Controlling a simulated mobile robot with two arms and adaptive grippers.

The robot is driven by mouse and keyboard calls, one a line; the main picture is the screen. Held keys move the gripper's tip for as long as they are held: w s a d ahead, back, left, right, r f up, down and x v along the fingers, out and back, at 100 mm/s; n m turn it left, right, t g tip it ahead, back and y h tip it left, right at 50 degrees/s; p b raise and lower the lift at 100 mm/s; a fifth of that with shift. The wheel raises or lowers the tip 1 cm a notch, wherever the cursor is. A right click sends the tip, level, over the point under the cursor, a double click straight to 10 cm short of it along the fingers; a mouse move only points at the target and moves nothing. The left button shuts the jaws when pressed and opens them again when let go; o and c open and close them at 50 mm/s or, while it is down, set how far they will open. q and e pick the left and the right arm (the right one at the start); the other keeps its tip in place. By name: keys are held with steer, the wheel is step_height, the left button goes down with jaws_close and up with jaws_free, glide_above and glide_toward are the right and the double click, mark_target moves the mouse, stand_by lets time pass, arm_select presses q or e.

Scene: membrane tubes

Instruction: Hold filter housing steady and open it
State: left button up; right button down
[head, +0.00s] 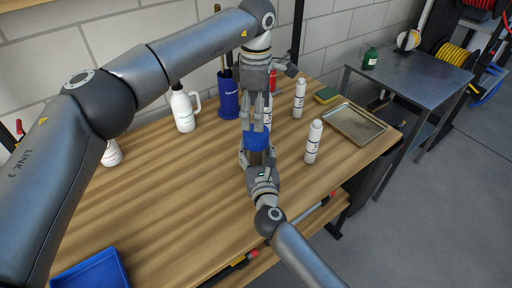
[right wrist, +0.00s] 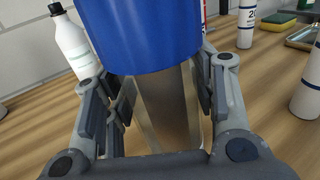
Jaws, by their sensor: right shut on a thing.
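The filter housing has a blue cap (head: 257,139) on top, and it stands upright above the near middle of the wooden table. In the right wrist view the blue cap (right wrist: 140,35) fills the top, with the clear-looking body (right wrist: 172,105) below it. My right gripper (head: 256,160) comes from the front and is shut on the housing body below the cap, with a finger on each side. My left gripper (head: 254,124) points straight down over the cap, its fingertips close to the cap's top. Whether they touch it, and how wide they stand, is unclear.
White tubes (head: 313,142) (head: 299,98) stand to the right, near a metal tray (head: 355,126) and a sponge (head: 327,95). A white bottle (head: 183,110) and blue cup (head: 228,98) stand behind left. A blue bin (head: 92,270) lies front left. The table's left middle is clear.

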mark_target(256, 135)
arm_select(q)
steer(key=m, duration=1.7)
steer(key=shift+m, duration=0.3)
steer(key=shift+f, duration=4.05)
steer(key=shift+c, duration=0.3)
